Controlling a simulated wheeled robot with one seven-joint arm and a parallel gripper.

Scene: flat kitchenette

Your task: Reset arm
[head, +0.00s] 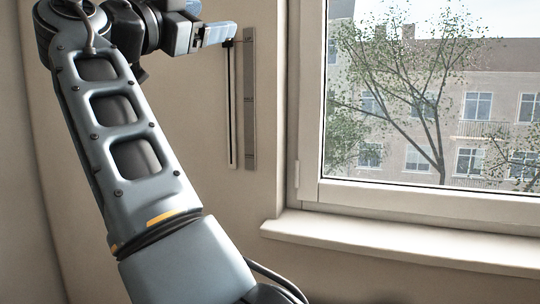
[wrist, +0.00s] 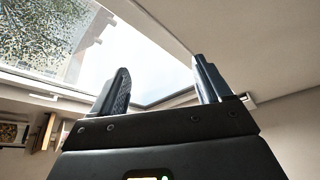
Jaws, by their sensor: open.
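My gripper (wrist: 160,85) shows in the wrist view with its two dark fingers spread apart and nothing between them. In the head view my arm rises on the left, and my gripper (head: 228,36) points right at the top, in front of the wall. The finger detail is hard to make out there. No object is held.
A window (head: 430,100) with a white frame fills the right of the head view, with a white sill (head: 400,242) below it. A dark vertical strip (head: 250,100) is on the wall near the gripper. A wooden item (wrist: 45,132) shows at lower left in the wrist view.

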